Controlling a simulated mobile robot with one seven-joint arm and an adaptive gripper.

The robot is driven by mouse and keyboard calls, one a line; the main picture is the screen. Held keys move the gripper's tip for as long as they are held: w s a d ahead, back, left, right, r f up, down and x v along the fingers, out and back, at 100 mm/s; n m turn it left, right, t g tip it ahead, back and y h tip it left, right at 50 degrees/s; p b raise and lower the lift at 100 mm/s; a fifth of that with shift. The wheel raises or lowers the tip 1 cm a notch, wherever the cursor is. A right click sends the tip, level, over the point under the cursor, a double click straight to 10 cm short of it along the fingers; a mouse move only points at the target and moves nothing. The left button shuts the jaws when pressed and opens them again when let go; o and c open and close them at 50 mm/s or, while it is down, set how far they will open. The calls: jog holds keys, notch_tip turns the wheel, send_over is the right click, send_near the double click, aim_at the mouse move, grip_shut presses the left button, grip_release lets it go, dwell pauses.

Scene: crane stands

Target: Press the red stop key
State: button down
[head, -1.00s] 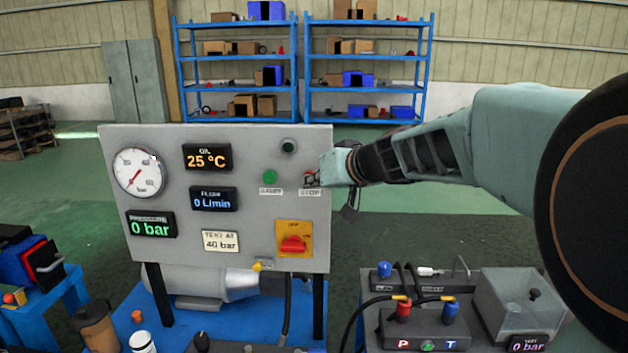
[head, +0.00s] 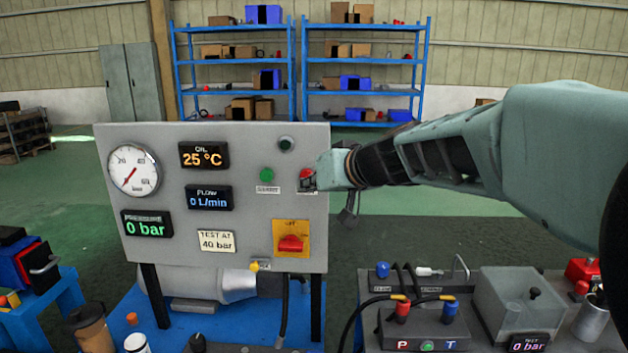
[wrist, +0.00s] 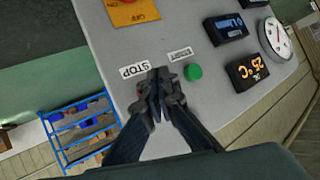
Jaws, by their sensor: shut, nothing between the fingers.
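The red stop key (head: 306,173) is on the right side of the grey control panel (head: 150,262), above the STOP label and right of the green start key (head: 266,174). My gripper (head: 313,182) is shut and empty, with its tips at the stop key in the head view. I cannot tell whether they touch it. In the wrist view the shut fingers (wrist: 157,80) point at the panel between the STOP label (wrist: 133,69) and the green start key (wrist: 193,72).
A red rotary switch (head: 290,243) on a yellow plate sits below the keys, and a dark round fitting (head: 286,143) above. A bench (head: 370,338) with hoses and a clear box stands at the lower right. Blue shelves (head: 300,60) stand far behind.

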jog(key=s, duration=0.2)
jog(key=s+b, duration=0.1)
jog(key=s, duration=0.1)
jog(key=shift+a+r, duration=0.15)
dwell(0.5)
jog(key=w+p, duration=0.2)
jog(key=p, duration=0.1)
jog(key=shift+r+p, duration=0.25)
jog(key=shift+p, duration=0.05)
jog(key=shift+w+p, duration=0.1)
jog(key=shift+p, duration=0.3)
